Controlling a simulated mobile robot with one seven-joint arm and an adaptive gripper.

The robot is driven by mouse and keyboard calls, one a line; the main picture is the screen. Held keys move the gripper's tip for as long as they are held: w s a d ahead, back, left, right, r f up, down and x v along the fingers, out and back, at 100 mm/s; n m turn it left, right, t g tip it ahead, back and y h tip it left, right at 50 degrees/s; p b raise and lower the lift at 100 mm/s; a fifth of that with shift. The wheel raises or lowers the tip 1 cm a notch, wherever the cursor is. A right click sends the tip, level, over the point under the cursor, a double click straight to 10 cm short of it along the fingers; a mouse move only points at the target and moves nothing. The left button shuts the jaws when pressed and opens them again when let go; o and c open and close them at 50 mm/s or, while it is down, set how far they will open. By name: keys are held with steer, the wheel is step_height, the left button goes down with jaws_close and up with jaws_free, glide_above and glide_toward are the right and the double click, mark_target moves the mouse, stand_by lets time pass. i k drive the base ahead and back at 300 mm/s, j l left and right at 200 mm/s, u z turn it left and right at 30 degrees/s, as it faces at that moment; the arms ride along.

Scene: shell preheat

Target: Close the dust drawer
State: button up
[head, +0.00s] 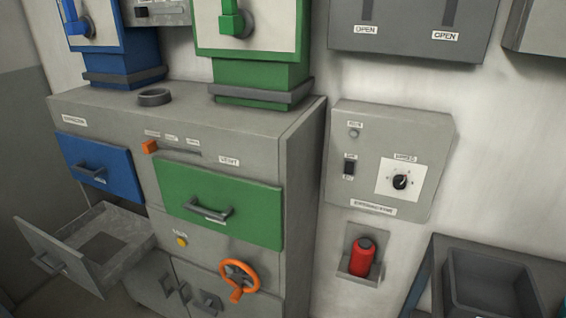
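A grey drawer (62,262) stands pulled out at the lower left of the cabinet. Its front panel with a bar handle (48,262) is well apart from the cabinet face. Its open tray (125,226) shows a darker patch on the floor inside. It is the only drawer seen open; no readable label on it names it as the dust drawer. My gripper is not in view.
The grey cabinet (300,190) has a shut blue drawer (92,160) above the open one and a shut green drawer (240,200) to the right. An orange handwheel (238,276) sticks out below. A dark bin (490,285) stands at lower right.

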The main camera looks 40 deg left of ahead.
mark_target(98, 249)
steer(key=u, duration=2.55)
